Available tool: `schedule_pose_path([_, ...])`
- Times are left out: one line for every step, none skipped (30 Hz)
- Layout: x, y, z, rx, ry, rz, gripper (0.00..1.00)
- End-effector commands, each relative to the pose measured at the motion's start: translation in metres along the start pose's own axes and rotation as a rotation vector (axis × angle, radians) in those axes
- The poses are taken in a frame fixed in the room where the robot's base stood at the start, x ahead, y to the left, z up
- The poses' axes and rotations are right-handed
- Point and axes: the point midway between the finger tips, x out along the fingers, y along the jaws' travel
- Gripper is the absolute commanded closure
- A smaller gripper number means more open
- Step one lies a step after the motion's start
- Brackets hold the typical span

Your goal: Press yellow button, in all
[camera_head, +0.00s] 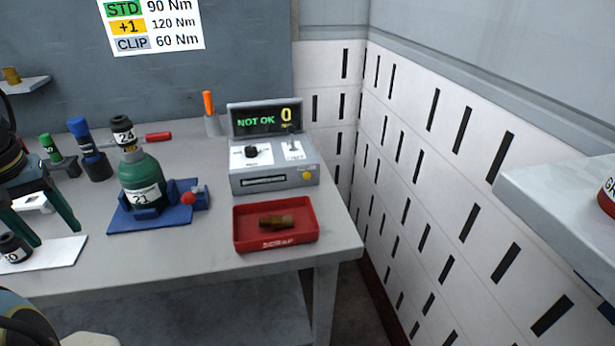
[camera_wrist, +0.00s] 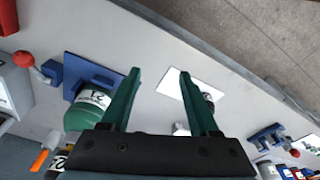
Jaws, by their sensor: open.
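The yellow button (camera_head: 307,175) is on the front right of a grey tester box (camera_head: 250,181) at the back right of the table. The box's display (camera_head: 265,119) reads "NOT OK" and 0. In the head view my gripper (camera_head: 52,240) is at the left, left of the green cylinder and well away from the button. In the wrist view my gripper (camera_wrist: 156,75) is open, its two green fingers apart with nothing between them. The yellow button does not show in the wrist view.
A green cylinder marked 21 (camera_head: 141,176) stands in a blue fixture (camera_head: 150,222) with a red-knobbed lever (camera_head: 188,198). A red tray (camera_head: 243,240) holding a brass fitting (camera_head: 275,221) lies in front of the box. A black socket (camera_head: 14,247) stands on a white mat (camera_head: 62,250).

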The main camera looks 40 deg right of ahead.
Motion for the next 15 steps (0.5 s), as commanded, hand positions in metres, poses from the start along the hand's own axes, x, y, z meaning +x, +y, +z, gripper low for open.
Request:
schedule_pose_path([0.0, 0.0, 0.0, 0.0, 0.0, 0.0, 0.45])
schedule_pose_path([0.0, 0.0, 0.0, 0.0, 0.0, 0.0, 0.49])
schedule_pose_path([0.0, 0.0, 0.0, 0.0, 0.0, 0.0, 0.53])
schedule_pose_path([0.0, 0.0, 0.0, 0.0, 0.0, 0.0, 0.56])
schedule_pose_path([0.0, 0.0, 0.0, 0.0, 0.0, 0.0, 0.6])
schedule_pose_path([0.0, 0.0, 0.0, 0.0, 0.0, 0.0, 0.64])
schedule_pose_path([0.0, 0.0, 0.0, 0.0, 0.0, 0.0, 0.68])
schedule_pose_path([0.0, 0.0, 0.0, 0.0, 0.0, 0.0, 0.71])
schedule_pose_path([0.0, 0.0, 0.0, 0.0, 0.0, 0.0, 0.76])
schedule_pose_path([0.0, 0.0, 0.0, 0.0, 0.0, 0.0, 0.79])
schedule_pose_path([0.0, 0.0, 0.0, 0.0, 0.0, 0.0, 0.82])
schedule_pose_path([0.0, 0.0, 0.0, 0.0, 0.0, 0.0, 0.87])
schedule_pose_path([0.0, 0.0, 0.0, 0.0, 0.0, 0.0, 0.9])
schedule_pose_path([0.0, 0.0, 0.0, 0.0, 0.0, 0.0, 0.94])
schedule_pose_path([0.0, 0.0, 0.0, 0.0, 0.0, 0.0, 0.98])
